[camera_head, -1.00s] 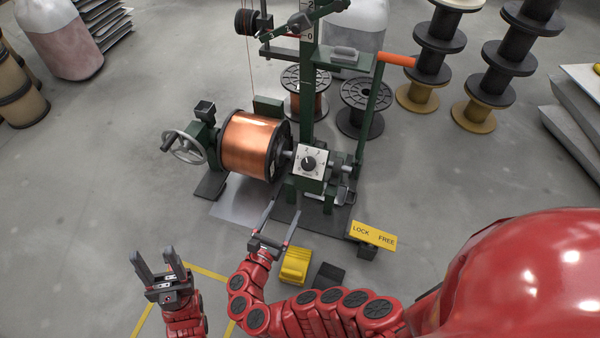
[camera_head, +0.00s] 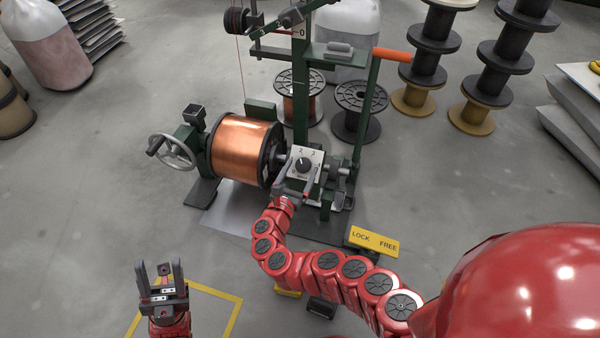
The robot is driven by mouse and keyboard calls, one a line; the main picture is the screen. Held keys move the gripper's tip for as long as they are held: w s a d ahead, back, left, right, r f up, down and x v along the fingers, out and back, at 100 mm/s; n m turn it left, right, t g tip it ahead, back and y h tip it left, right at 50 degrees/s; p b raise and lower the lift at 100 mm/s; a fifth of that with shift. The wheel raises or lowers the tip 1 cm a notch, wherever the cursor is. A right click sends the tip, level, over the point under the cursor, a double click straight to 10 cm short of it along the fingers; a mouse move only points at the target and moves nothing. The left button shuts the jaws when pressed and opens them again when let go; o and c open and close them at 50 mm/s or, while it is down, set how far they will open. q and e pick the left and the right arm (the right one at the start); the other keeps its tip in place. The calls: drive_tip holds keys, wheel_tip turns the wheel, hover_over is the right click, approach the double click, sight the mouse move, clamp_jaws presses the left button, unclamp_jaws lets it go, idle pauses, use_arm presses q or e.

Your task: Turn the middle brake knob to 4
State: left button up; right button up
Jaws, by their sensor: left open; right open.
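The black brake knob (camera_head: 302,165) sits on a white square dial plate (camera_head: 313,154) with printed numbers, on the green machine beside the copper spool. The digits 2 and 3 show at the plate's upper part; its lower part is partly covered by my gripper. The knob's exact setting is too small to tell. My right gripper (camera_head: 299,172) is open, with its fingers at the near side of the knob, one to each side. I cannot tell whether they touch it. My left gripper (camera_head: 159,265) is open and empty, low at the left above the floor.
The large copper spool (camera_head: 240,150) and a handwheel (camera_head: 172,151) are left of the dial. A green post with an orange handle (camera_head: 391,55) rises at the right. A yellow LOCK/FREE sign (camera_head: 374,241) is near the front.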

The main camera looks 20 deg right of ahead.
drive_tip(key=shift+c, duration=0.2)
clamp_jaws()
idle(0.3)
drive_tip(key=shift+f+m+h, duration=0.1)
drive_tip(key=shift+m+h, duration=0.2)
